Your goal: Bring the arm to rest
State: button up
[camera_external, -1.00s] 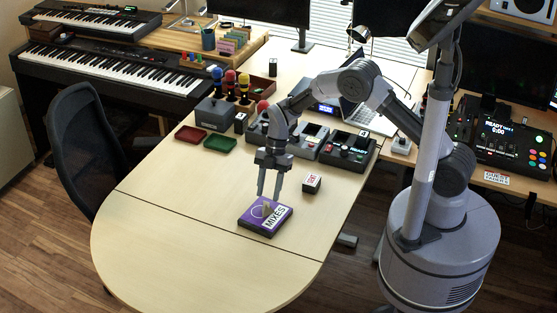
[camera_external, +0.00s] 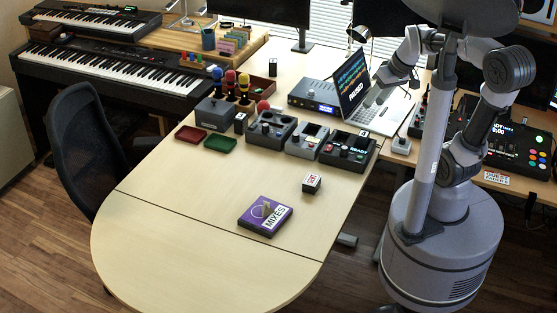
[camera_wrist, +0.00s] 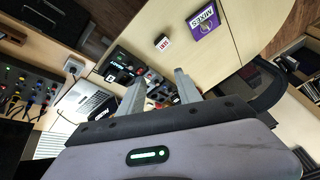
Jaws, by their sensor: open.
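My arm is folded back over my base at the right of the external view. My gripper (camera_external: 376,94) is up by the open laptop (camera_external: 352,84), in front of part of it; I cannot tell how far apart they are. In the wrist view my gripper (camera_wrist: 157,84) shows two grey fingers spread apart with nothing between them. The purple MIXES box (camera_external: 264,216) lies flat on the light wood table (camera_external: 190,240), well away from my gripper. It also shows at the top of the wrist view (camera_wrist: 205,20).
A small white-topped box with red lettering (camera_external: 312,182) stands near the MIXES box. Several dark consoles (camera_external: 348,149), a red tray (camera_external: 190,134) and a green tray (camera_external: 220,143) stand farther back. A chair (camera_external: 90,150) is at the left. The table's front is clear.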

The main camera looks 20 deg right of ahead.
jog(key=s+d+f+m+t+h, duration=0.1)
jog(key=s+d+m, duration=0.3)
jog(key=s+m, duration=0.2)
jog(key=shift+s+d+m+t, duration=0.3)
jog(key=shift+d+m+t, duration=0.1)
jog(key=shift+m, duration=0.2)
